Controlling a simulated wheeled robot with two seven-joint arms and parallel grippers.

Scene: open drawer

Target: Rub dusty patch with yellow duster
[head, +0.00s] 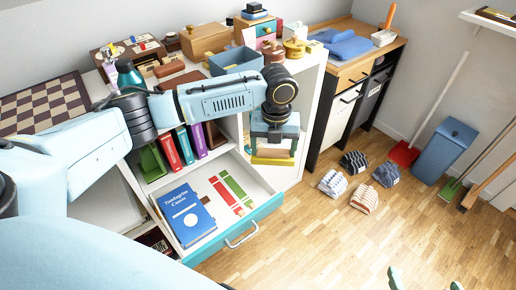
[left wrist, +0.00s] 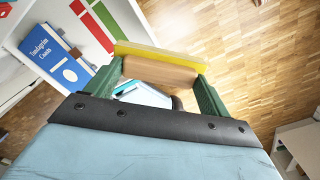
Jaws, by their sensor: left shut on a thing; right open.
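My left gripper (head: 273,148) is shut on the yellow duster (head: 271,161), a wooden block with a yellow pad, and holds it in front of the shelf unit's right end, near the open drawer. In the left wrist view the duster (left wrist: 160,52) lies between the green fingers (left wrist: 160,80), its yellow pad facing away from the palm. I cannot make out a dusty patch in either view. My right gripper (head: 425,280) shows only as green fingertips at the bottom edge of the head view, apart and empty.
The open drawer (head: 236,238) holds a blue book (head: 187,214) and red and green strips. Several striped cloth items (head: 364,197) lie on the wooden floor. A blue bin (head: 446,150) and red dustpan (head: 404,154) stand at the right. The shelf top is crowded with boxes.

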